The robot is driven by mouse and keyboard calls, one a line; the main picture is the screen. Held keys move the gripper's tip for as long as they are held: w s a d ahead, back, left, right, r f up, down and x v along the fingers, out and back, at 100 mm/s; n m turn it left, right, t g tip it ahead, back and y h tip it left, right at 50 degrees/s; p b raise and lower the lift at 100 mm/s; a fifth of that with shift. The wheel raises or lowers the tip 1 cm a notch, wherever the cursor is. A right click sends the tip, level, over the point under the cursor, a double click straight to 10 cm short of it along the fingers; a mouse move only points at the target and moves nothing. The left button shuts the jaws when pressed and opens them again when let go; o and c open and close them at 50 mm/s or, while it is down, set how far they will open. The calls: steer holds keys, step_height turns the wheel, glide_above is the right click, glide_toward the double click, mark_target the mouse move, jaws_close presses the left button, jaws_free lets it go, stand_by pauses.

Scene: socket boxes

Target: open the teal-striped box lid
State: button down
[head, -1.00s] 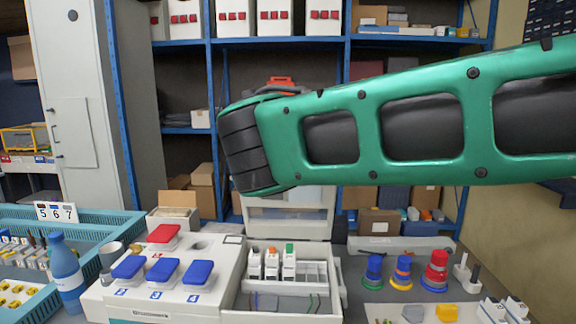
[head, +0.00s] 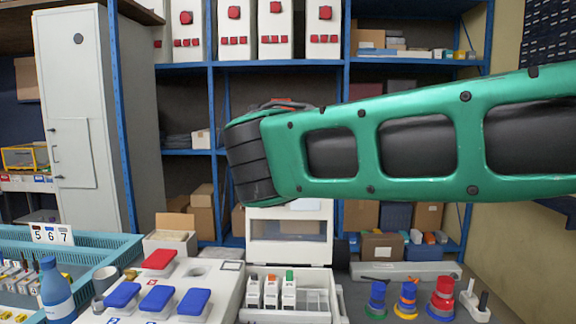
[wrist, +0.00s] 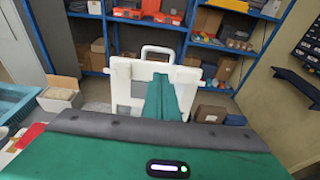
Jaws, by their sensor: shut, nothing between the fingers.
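A white open box (head: 245,309) holds several modules in the lower middle of the head view. Its pale lid (head: 290,254) stands upright at the back edge, with a wide window-like panel. I cannot make out a teal stripe on it. In the wrist view a white lid-like panel with a handle on top (wrist: 124,72) stands just ahead. My gripper (wrist: 158,77) shows there as two teal fingers, shut and empty, in front of the panel; whether they touch it I cannot tell. In the head view my green arm hides the gripper and the lid's top.
A white console with blue buttons (head: 157,299) and a red one stands left of the box. A blue bottle (head: 57,290) and a teal crate (head: 110,243) are further left. Colored spools (head: 441,297) stand right. Blue shelving (head: 211,110) is behind.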

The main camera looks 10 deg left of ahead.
steer(key=v, duration=0.9)
steer(key=shift+s, duration=0.3)
steer(key=shift+d+r, duration=0.1)
steer(key=w+d+f+m+g+h, duration=0.15)
steer(key=d+f+m, duration=0.35)
steer(key=d, duration=0.5)
steer(key=w+d+f+m+g+h, duration=0.1)
steer(key=d+f+m+g, duration=0.3)
steer(key=d, duration=0.6)
steer(key=w+d+f+m+g+h, duration=0.1)
steer(key=w+d+f+m+h, duration=0.1)
steer(key=d+f+m, duration=0.45)
steer(key=s+d+f+m+g, duration=0.25)
steer(key=s+d+m, duration=0.2)
steer(key=d, duration=0.35)
steer(key=s+d+f+m+g, duration=0.1)
steer(key=s+d+f+m, duration=0.35)
steer(key=d, duration=0.45)
steer(key=s+d+f+m+g+y, duration=0.2)
steer(key=s+f+m, duration=0.3)
steer(key=s+m, duration=0.4)
steer(key=s+d+f+m+g+y, duration=0.1)
steer(key=s+d+f+m+g, duration=0.2)
steer(key=s+m, duration=0.6)
steer(key=s+f, duration=0.2)
steer(key=s, duration=0.4)
steer(key=shift+d+f+m+g+y, duration=0.3)
steer(key=shift+d+f+m+y, duration=0.05)
